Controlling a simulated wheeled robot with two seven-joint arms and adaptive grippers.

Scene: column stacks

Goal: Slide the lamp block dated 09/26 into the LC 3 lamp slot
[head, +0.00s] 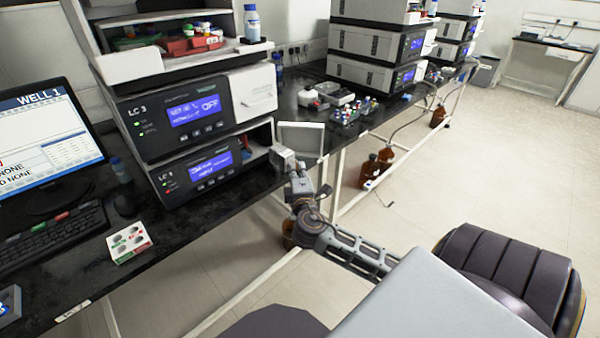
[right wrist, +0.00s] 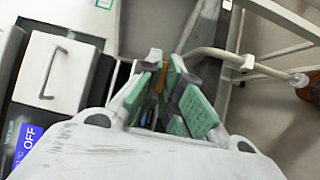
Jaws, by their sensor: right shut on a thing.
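The LC 3 unit (head: 135,128) is the upper of two stacked dark units; its screen (head: 193,110) reads OFF. The white front section at its right (head: 256,90) carries a handle and looks closed; its handle also shows in the right wrist view (right wrist: 52,72). I can read no 09/26 date. My left gripper is out of view.
Brown bottles (head: 370,168) stand below the bench. Open floor lies to the right.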

